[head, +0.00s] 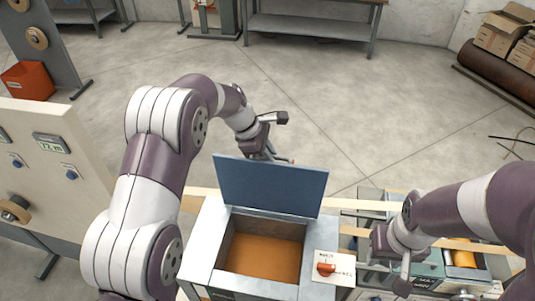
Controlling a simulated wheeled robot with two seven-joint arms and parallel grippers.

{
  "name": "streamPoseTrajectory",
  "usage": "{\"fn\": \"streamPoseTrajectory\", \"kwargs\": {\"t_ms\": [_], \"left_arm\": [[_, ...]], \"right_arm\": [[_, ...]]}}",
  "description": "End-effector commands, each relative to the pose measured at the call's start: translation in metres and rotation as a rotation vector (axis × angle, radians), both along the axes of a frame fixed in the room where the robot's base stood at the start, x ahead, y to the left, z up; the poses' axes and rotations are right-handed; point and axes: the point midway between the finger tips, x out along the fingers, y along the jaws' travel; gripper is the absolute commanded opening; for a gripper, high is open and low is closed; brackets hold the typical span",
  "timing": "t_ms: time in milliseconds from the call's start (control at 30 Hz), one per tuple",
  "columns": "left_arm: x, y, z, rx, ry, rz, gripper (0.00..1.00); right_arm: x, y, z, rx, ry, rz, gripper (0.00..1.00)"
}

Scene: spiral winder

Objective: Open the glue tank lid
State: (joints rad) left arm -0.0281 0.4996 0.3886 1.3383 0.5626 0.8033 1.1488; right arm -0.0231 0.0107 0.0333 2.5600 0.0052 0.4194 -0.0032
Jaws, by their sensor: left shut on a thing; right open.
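The glue tank (207,245) is a grey metal box, and its inside shows orange-brown glue (262,257). Its blue lid (270,188) stands raised and nearly upright along the tank's far edge, so the opening is uncovered. My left gripper (272,157) is behind the lid's top edge, shut on the lid. Its fingertips are partly hidden behind the lid, so the exact contact is not visible. My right gripper (402,280) is open and empty, to the right of the tank, above the machine.
A red knob (326,268) sits on a pale panel at the tank's right. Machine parts and an orange roller (461,256) lie at the right. A cream control cabinet (60,150) stands at the left. The floor beyond the tank is clear.

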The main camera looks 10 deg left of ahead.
Motion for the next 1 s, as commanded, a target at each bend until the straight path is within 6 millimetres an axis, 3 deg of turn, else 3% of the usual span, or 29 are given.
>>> {"fn": "streamPoseTrajectory", "kwargs": {"t_ms": [67, 100, 167, 533, 767, 800, 833, 1000], "left_arm": [[-0.004, 0.000, -0.007, 0.000, 0.017, 0.001, 0.00], [-0.004, 0.000, -0.007, 0.000, 0.017, 0.001, 0.21], [-0.004, 0.000, -0.006, 0.000, 0.016, 0.001, 0.40], [-0.001, 0.002, 0.001, -0.001, 0.003, 0.001, 0.40], [-0.008, 0.020, 0.038, 0.001, 0.004, 0.002, 0.40], [-0.010, 0.023, 0.056, 0.000, 0.008, 0.002, 0.40], [-0.011, 0.025, 0.061, 0.000, 0.011, 0.002, 0.40], [-0.013, 0.030, 0.065, 0.000, 0.011, 0.001, 0.40]], "right_arm": [[0.000, 0.000, -0.001, 0.000, 0.000, 0.000, 0.43], [0.000, 0.000, -0.001, 0.000, 0.000, 0.000, 0.43], [0.000, 0.000, -0.001, 0.000, 0.000, 0.000, 0.43], [0.000, 0.000, -0.005, 0.000, 0.000, 0.000, 0.43], [0.000, 0.000, -0.030, 0.000, 0.000, 0.000, 0.43], [0.000, 0.000, -0.012, 0.000, 0.002, 0.000, 0.43], [0.000, 0.000, -0.007, 0.000, 0.001, 0.000, 0.43], [0.000, 0.000, -0.002, 0.000, -0.001, 0.000, 0.43]]}}
